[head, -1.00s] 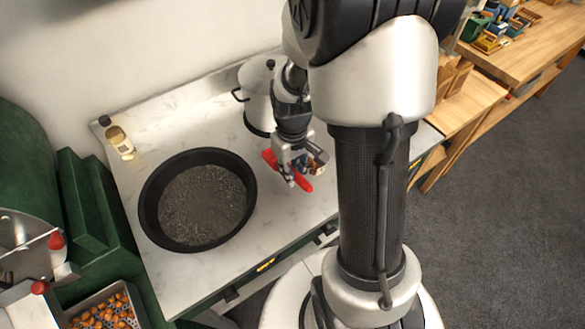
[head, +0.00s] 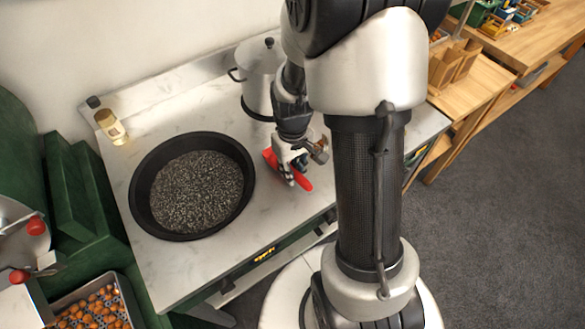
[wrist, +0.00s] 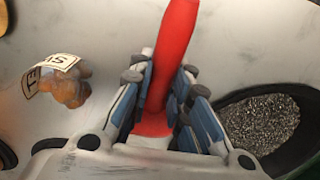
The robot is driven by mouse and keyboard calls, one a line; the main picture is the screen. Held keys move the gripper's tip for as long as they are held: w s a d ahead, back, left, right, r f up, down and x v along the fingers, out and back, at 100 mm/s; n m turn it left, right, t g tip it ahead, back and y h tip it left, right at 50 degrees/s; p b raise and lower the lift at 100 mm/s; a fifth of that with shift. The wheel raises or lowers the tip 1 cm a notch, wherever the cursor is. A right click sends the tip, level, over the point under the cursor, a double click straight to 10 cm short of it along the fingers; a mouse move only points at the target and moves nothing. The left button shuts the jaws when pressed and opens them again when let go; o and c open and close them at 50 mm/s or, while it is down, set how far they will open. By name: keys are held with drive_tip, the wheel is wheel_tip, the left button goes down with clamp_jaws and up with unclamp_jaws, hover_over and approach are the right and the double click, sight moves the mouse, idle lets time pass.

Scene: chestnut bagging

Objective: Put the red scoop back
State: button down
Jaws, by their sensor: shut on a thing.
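The red scoop (head: 301,181) is in my gripper (head: 287,170), over the right part of the pale counter beside the round black pan. In the wrist view, my gripper (wrist: 160,75) has its blue-grey fingers on both sides of the scoop (wrist: 178,30). Its long red part runs up and away between the fingers, and a wider red part shows at their base. My fingers and wrist hide part of the scoop in the head view. I cannot tell whether the scoop touches the counter.
The black pan (head: 140,205) of dark grains is left of my gripper. A lidded pot (head: 255,85) stands behind, a small bottle (head: 110,127) at back left. A labelled bag of brown lumps (wrist: 62,82) lies left in the wrist view. A chestnut tray (head: 62,303) is front left.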

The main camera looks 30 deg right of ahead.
drive_tip(key=shift+f+b, duration=0.4)
drive_tip(key=shift+f, duration=0.15)
drive_tip(key=c, duration=1.4)
unclamp_jaws()
drive_tip(key=shift+r, duration=0.1)
